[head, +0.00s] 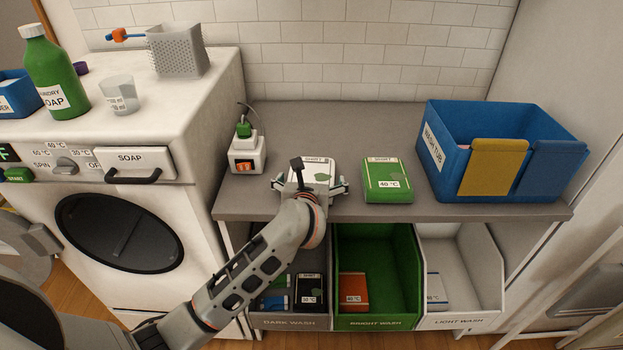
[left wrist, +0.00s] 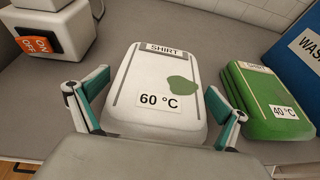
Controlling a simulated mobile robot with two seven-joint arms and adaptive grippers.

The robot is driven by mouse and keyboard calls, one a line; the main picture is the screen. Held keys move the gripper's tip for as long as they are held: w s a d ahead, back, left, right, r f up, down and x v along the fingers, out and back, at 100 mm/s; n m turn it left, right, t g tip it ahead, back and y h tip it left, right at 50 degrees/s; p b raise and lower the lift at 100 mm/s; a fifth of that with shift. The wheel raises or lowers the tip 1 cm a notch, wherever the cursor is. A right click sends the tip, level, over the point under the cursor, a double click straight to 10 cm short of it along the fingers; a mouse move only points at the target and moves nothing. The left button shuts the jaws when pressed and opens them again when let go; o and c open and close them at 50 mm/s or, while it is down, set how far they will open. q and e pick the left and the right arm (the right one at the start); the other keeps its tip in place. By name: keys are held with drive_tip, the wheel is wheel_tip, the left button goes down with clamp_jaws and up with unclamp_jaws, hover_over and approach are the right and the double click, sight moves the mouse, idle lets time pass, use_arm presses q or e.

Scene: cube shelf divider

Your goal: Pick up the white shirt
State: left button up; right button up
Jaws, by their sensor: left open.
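The white shirt (head: 320,171) is a flat folded block on the grey shelf top, partly covered by my left gripper in the head view. In the left wrist view the white shirt (left wrist: 161,85) shows a SHIRT label, a 60 °C tag and a green stain. My left gripper (head: 309,187) is open above the near end of the shirt. In the left wrist view its fingers (left wrist: 157,112) stand on either side of the shirt, with a visible gap on each side. My right gripper is in neither view.
A green shirt (head: 387,180) marked 40 °C lies to the right, then a blue wash tub (head: 437,152). A white switch box (head: 247,158) stands to the left. Below are dark, bright green (head: 403,262) and light wash bins. The washing machine (head: 205,125) is at left.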

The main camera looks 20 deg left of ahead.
use_arm(q)
drive_tip(key=c, duration=1.2)
drive_tip(key=shift+r, duration=0.15)
